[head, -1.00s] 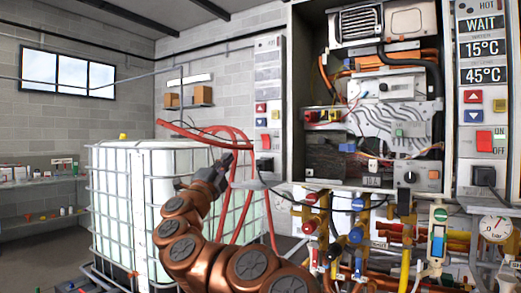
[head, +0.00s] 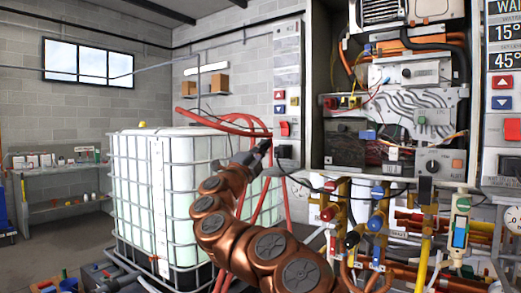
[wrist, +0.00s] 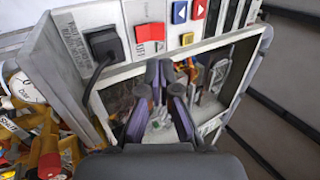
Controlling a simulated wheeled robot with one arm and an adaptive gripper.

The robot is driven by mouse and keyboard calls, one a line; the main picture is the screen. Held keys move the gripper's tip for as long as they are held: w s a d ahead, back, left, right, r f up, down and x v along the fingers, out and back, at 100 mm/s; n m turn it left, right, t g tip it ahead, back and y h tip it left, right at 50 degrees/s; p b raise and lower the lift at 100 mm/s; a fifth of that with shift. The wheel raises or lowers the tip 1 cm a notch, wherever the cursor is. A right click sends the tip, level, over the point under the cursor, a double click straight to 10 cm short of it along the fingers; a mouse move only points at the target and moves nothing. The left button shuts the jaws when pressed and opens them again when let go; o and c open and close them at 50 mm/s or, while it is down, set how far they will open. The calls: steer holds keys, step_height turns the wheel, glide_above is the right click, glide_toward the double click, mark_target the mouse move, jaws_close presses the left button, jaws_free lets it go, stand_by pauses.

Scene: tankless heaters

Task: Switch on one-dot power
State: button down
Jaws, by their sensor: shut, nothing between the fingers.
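The left heater panel (head: 287,55) is a narrow light-grey strip with red and blue arrow buttons and a red power switch (head: 285,128). The right heater panel (head: 500,110) has displays and its own red power switch (head: 512,130), cut by the picture edge. I cannot make out dot marks on either. My gripper (head: 264,147) is just left of and below the left panel's switch in the head view, apparently apart from it. In the wrist view my shut, empty gripper (wrist: 166,75) points at an open cabinet; a panel with a red switch (wrist: 150,32) lies above the fingers.
A black plug and cable (wrist: 104,44) sit beside the switch in the wrist view. The open heater cabinet (head: 315,80) and valve pipes (head: 378,205) crowd the right. A caged white tank (head: 165,195) stands behind my arm. Red hoses (head: 240,121) pass close to my gripper.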

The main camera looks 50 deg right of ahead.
mark_target(283, 123)
steer(key=shift+p+x, duration=1.1)
steer(key=shift+x, duration=4.1)
steer(key=shift+w, duration=0.1)
steer(key=shift+r+p, duration=0.2)
steer(key=shift+p, duration=0.15)
